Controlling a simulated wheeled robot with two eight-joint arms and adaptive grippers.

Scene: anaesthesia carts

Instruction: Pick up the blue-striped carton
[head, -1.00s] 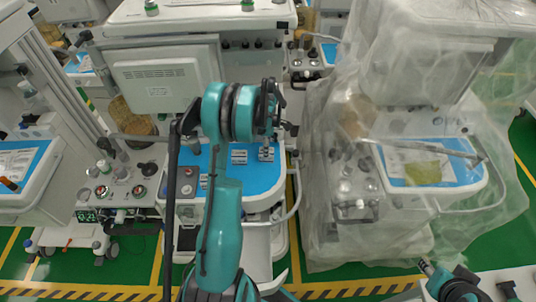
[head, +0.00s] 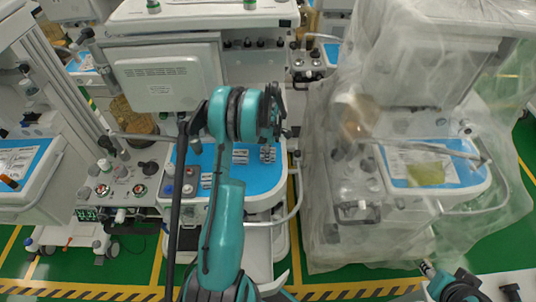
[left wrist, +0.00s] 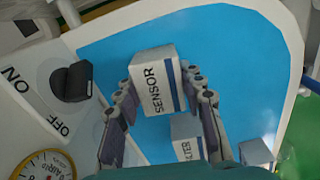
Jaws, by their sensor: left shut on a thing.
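The white carton marked SENSOR (left wrist: 152,88), with a dark blue stripe along one edge, stands between the fingers of my left gripper (left wrist: 163,95) in the left wrist view. The fingers are shut on its two sides. Whether its base touches the blue top (left wrist: 225,50) cannot be told. In the head view my left gripper (head: 270,122) hangs over the blue work surface (head: 225,178), and the arm hides part of it.
Another blue-striped carton (left wrist: 187,140) and a grey-white carton (left wrist: 256,152) stand close to the held one. An ON/OFF knob (left wrist: 71,81) and a gauge (left wrist: 43,166) are at left. A plastic-draped cart (head: 340,235) stands at right in the head view.

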